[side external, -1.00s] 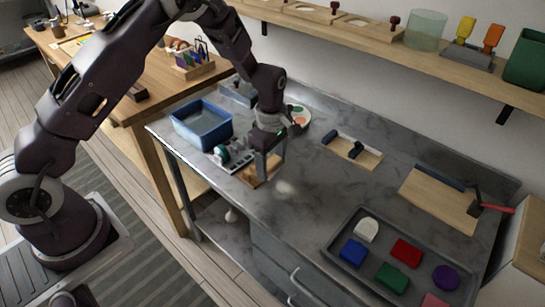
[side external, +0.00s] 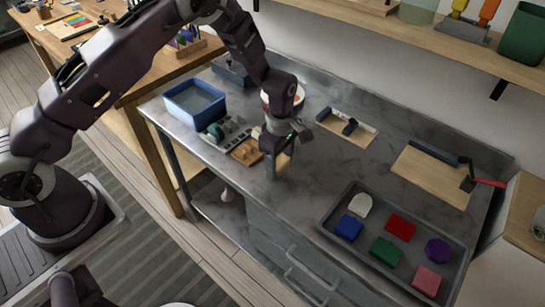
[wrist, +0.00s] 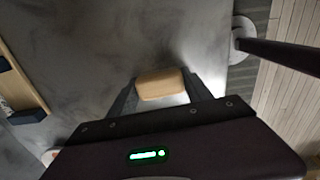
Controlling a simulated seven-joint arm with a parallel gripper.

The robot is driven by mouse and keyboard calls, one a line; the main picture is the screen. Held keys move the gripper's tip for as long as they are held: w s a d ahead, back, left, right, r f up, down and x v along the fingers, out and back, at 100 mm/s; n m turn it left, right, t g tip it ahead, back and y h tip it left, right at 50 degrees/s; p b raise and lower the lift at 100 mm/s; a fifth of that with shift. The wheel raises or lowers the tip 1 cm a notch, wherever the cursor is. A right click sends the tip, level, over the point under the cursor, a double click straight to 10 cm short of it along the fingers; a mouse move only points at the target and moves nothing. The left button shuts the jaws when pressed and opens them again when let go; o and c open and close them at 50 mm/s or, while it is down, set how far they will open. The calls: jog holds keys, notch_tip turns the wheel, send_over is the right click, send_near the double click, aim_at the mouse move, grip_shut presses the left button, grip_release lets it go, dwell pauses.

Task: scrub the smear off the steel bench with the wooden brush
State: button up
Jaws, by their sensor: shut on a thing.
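The wooden brush (wrist: 160,84) shows in the wrist view as a light wooden block between my fingertips. My gripper (side external: 277,165) is shut on it, low over the steel bench (side external: 325,165) near its front edge; a bit of tan wood shows beside the fingers in the side view. The bristles are hidden, and I cannot tell if they touch the steel. I cannot make out the smear clearly in the side view now; my gripper covers that area. A pale bright patch lies beside the brush in the wrist view, either smear or glare.
A small wooden holder (side external: 247,151), a grey rack (side external: 225,130) and a blue tub (side external: 194,102) stand left of my gripper. A grey tray (side external: 340,230) of coloured blocks lies to the right. Boards with tools lie behind. The middle of the bench is clear.

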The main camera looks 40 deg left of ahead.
aim_at(297, 177)
jog(key=shift+d, duration=2.75)
jog(key=shift+a, duration=5.1)
jog(key=shift+w, duration=0.7)
jog(key=shift+d, duration=4.85)
jog(key=shift+a, duration=4.95)
notch_tip(297, 177, up, 8)
jog(key=shift+r, duration=0.1)
